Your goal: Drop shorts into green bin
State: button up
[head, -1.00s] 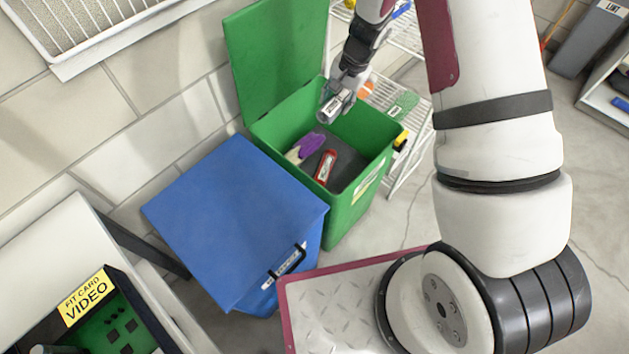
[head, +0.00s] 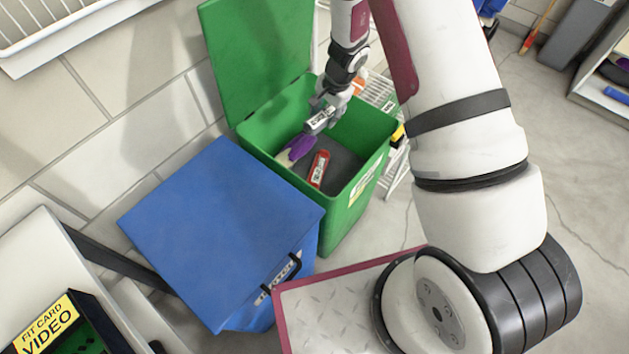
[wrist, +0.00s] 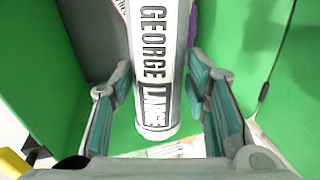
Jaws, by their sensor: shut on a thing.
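My gripper (head: 333,100) is over the open green bin (head: 268,150), close to the level of its rim. It is shut on a white and grey packet (head: 319,121), which I take to be the shorts. In the wrist view, the packet (wrist: 155,65) lies between the fingers (wrist: 160,78) and is printed "GEORGE LARGE". Green bin walls surround it in that view. The bin's green lid (head: 255,60) stands open against the wall. Whether the packet touches anything in the bin cannot be told.
Inside the bin lie a purple and white item (head: 298,148) and a red packet (head: 319,169). A closed blue bin (head: 220,225) stands in front and to the left. A wire rack (head: 380,92) is behind the green bin. Open floor lies to the right.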

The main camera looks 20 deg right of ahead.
jog(key=o, duration=1.3)
jog(key=v, duration=1.2)
jog(key=shift+a, duration=0.1)
